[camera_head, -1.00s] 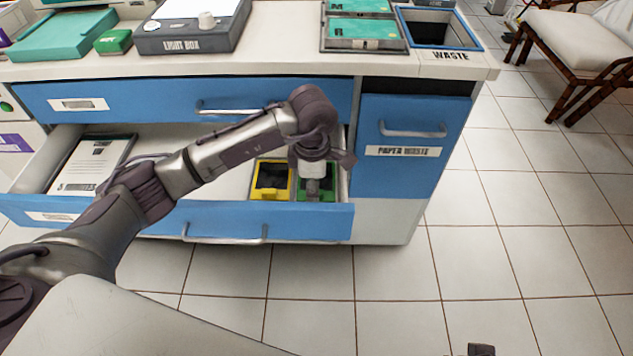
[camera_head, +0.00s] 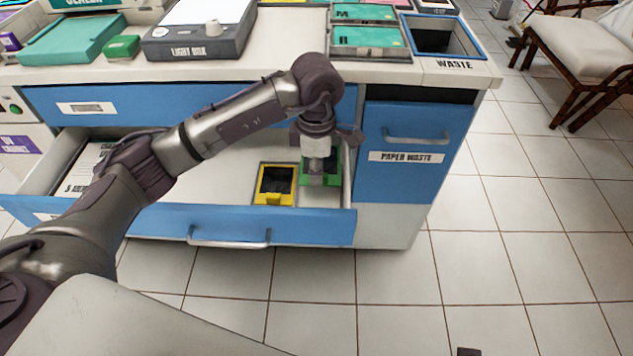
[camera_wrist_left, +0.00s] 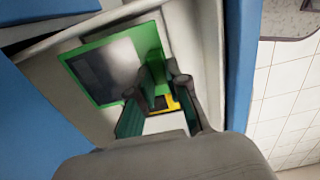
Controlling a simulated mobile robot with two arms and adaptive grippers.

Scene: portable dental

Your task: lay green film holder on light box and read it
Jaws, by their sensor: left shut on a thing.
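The green film holder (camera_head: 331,177) is a green frame with a dark window. In the head view it is at the right end of the open drawer, beside the yellow holder (camera_head: 275,198), and appears slightly raised. My left gripper (camera_head: 318,172) points down and is shut on it. The wrist view shows the left fingers (camera_wrist_left: 166,90) on one side of the green holder (camera_wrist_left: 76,68); they hide part of it. The light box (camera_head: 205,42), grey with a white panel and a knob, stands on the counter behind and to the left. My right gripper is not recognisable.
The open drawer (camera_head: 230,225) also holds a printed sheet at its left end. On the counter are a green box (camera_head: 122,47), teal trays (camera_head: 368,38) and the waste bin (camera_head: 437,35). Bare counter (camera_head: 285,45) lies between light box and trays.

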